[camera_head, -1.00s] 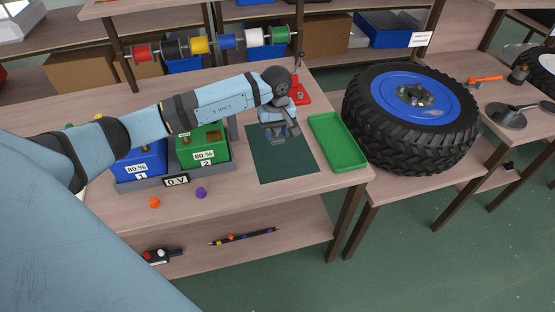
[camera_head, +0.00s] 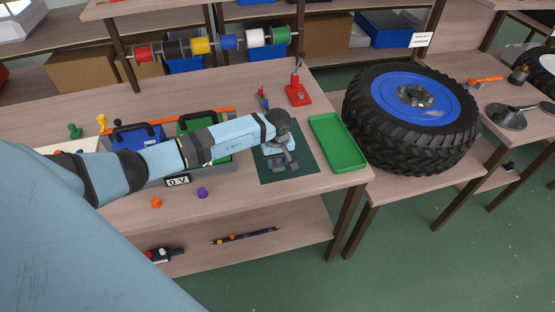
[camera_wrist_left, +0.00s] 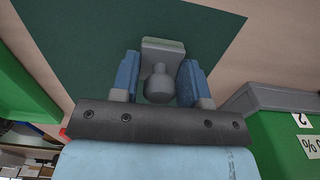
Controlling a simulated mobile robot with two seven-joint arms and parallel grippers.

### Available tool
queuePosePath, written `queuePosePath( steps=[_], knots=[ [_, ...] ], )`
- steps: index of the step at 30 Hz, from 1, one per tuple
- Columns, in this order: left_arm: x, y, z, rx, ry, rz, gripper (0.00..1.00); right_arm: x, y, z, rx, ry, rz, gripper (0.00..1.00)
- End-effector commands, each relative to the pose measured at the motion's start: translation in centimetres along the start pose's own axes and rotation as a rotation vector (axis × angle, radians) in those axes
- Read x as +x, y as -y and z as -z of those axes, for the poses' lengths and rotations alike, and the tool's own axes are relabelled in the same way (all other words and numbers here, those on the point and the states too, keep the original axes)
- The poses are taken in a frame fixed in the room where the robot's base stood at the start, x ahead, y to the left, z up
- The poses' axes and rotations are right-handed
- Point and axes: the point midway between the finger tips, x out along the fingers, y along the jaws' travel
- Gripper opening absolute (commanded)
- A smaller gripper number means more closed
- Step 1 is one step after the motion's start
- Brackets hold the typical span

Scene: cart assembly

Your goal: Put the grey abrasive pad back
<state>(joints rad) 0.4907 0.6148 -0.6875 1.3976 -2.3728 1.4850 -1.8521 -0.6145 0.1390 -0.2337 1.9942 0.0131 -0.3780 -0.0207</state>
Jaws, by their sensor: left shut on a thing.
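The grey abrasive pad (camera_wrist_left: 164,46) shows in the left wrist view as a small grey block with a rounded grey knob. My left gripper (camera_wrist_left: 159,72) is shut on the knob, with one blue finger on each side. In the head view my left gripper (camera_head: 279,159) is over the dark green mat (camera_head: 300,163) on the bench. The arm hides part of the mat, and the pad is hard to make out there. I cannot tell whether the pad touches the mat. My right gripper is not in view.
A green tray (camera_head: 338,142) lies just right of the mat. A red stand (camera_head: 298,93) is behind it. Blue (camera_head: 139,140) and green (camera_head: 218,156) battery boxes stand left of the mat. Orange (camera_head: 156,202) and purple (camera_head: 202,193) balls lie near the front edge.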

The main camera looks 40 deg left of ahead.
Motion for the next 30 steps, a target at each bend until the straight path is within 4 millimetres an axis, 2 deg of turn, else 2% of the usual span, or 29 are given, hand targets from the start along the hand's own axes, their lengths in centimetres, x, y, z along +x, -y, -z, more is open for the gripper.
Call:
queuePosePath(
  steps=[5, 6, 9, 17, 21, 26, 30],
  knots=[
    [0.4, 0.0, 0.0, 0.0, -0.001, 0.0, 0.12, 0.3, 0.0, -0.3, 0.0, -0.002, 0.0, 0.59],
    [0.4, 0.0, 0.0, 0.0, -0.001, 0.0, 0.44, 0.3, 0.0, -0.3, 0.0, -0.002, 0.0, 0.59],
    [0.3, 0.0, 0.0, 0.0, 0.0, 0.0, 0.67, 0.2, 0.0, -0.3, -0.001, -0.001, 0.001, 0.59],
    [0.3, 0.0, 0.0, 0.0, 0.0, 0.0, 0.67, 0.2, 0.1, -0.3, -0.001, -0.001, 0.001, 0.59],
    [-0.5, 0.0, 0.1, 0.0, -0.001, -0.001, 0.67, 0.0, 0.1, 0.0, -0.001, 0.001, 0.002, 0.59],
    [-3.3, 0.0, 0.1, 0.002, -0.004, -0.001, 0.67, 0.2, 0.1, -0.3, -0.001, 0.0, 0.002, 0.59],
    [-6.4, 0.0, 0.2, 0.001, -0.005, -0.002, 0.67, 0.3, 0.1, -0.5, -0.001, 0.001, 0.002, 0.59]
  ],
)
